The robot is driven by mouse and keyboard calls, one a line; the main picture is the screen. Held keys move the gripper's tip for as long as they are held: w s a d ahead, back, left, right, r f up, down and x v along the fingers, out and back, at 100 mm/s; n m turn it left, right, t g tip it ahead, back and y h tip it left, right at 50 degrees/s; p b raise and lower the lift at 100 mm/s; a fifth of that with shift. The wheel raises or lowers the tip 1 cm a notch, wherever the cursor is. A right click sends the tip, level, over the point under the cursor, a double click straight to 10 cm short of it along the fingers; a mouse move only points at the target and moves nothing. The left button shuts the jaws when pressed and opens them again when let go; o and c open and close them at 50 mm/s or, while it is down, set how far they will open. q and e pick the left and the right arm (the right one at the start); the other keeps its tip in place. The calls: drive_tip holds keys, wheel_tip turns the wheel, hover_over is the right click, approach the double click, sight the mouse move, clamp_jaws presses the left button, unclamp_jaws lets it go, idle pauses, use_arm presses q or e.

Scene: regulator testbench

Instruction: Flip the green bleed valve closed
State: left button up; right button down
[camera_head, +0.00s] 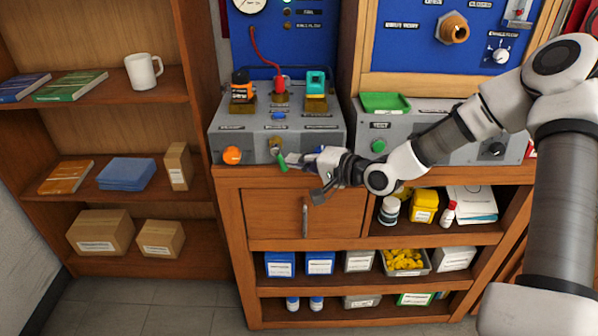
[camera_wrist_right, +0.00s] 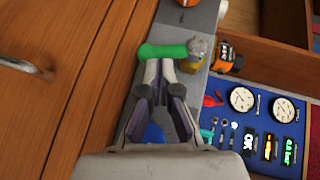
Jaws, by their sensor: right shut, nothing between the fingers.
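The green bleed valve lever (camera_head: 282,162) sits on the front face of the grey bench unit (camera_head: 222,146). It hangs down, slightly tilted, from its metal valve body (camera_head: 275,145). In the right wrist view the green lever (camera_wrist_right: 162,51) lies across the picture just beyond the fingertips, with its valve body (camera_wrist_right: 199,48) at its right end. My right gripper (camera_head: 294,160) is shut and empty, its fingertips right beside the lever. Whether they touch it I cannot tell. It also shows in the wrist view (camera_wrist_right: 159,72). My left gripper is not in view.
An orange knob (camera_head: 231,155) is left of the valve on the same face. A green button (camera_head: 378,146) is on the unit to the right. Fittings, including a red one (camera_head: 280,84), stand on top. A wooden drawer front (camera_head: 268,211) is below.

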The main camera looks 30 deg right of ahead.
sight(292, 128)
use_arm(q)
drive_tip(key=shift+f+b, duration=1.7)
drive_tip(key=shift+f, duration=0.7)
use_arm(e)
drive_tip(key=shift+w+a+f+m+t+y, duration=0.2)
drive_tip(key=shift+a+f+m+t+y, duration=0.4)
drive_tip(key=shift+t, duration=0.3)
drive_tip(key=shift+d, duration=0.15)
wheel_tip(292, 128, up, 10)
drive_tip(key=shift+f, duration=0.1)
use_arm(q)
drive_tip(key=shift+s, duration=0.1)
